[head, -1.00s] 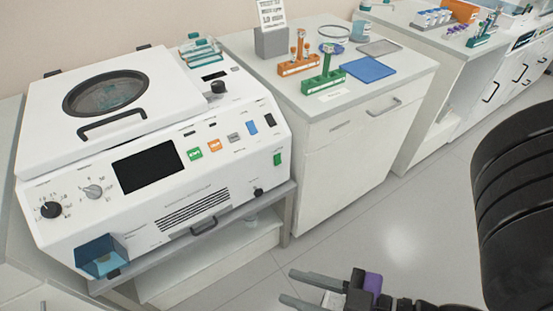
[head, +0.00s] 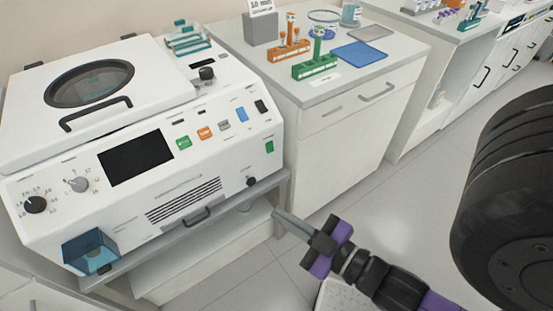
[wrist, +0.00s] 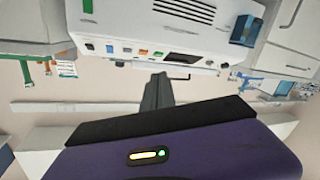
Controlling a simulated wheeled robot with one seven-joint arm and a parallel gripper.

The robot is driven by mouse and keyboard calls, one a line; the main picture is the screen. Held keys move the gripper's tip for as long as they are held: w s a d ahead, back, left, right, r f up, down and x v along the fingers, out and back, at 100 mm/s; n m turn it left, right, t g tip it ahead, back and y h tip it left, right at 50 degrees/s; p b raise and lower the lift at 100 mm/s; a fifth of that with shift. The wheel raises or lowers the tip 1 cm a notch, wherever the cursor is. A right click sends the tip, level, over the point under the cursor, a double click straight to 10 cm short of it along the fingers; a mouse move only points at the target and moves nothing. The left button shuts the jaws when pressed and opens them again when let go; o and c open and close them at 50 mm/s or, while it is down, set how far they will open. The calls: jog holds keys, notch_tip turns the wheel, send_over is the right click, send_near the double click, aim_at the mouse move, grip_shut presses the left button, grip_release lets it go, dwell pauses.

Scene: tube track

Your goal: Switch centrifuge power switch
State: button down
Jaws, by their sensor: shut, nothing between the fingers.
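The white centrifuge (head: 215,165) stands on the bench at left, lid closed. Its sloped front carries a dark screen (head: 135,158), two knobs at left, and a row of green, orange, grey and blue buttons. A black rocker switch (head: 261,105) is at the upper right and a green switch (head: 269,146) at the right end below it; which is the power switch I cannot tell. My gripper (head: 279,215) is shut and empty, in front of and below the panel's right end, touching neither switch. In the wrist view, the panel appears inverted beyond the shut fingers (wrist: 157,92); the green switch (wrist: 88,6) shows top left.
A blue open box (head: 90,252) is at the centrifuge's lower left. A drawer handle (head: 194,217) and black knob (head: 251,182) jut from its lower front. A white cabinet (head: 350,140) with tube racks and a blue mat stands to the right.

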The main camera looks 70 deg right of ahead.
jog(key=d+f+n+g+h+b, duration=0.1)
jog(key=d+f+n, duration=0.4)
jog(key=d, duration=0.4)
jog(key=d+f+n+g+h, duration=0.1)
jog(key=d+f+n+h, duration=0.1)
jog(key=d+f+n, duration=0.3)
jog(key=d+f, duration=0.1)
jog(key=d, duration=0.2)
jog(key=shift+d+h+b, duration=0.3)
jog(key=shift+d+b, duration=0.05)
jog(key=shift+d, duration=0.05)
jog(key=p, duration=0.2)
send_near(271, 152)
jog(key=x, duration=0.7)
jog(key=shift+r, duration=0.15)
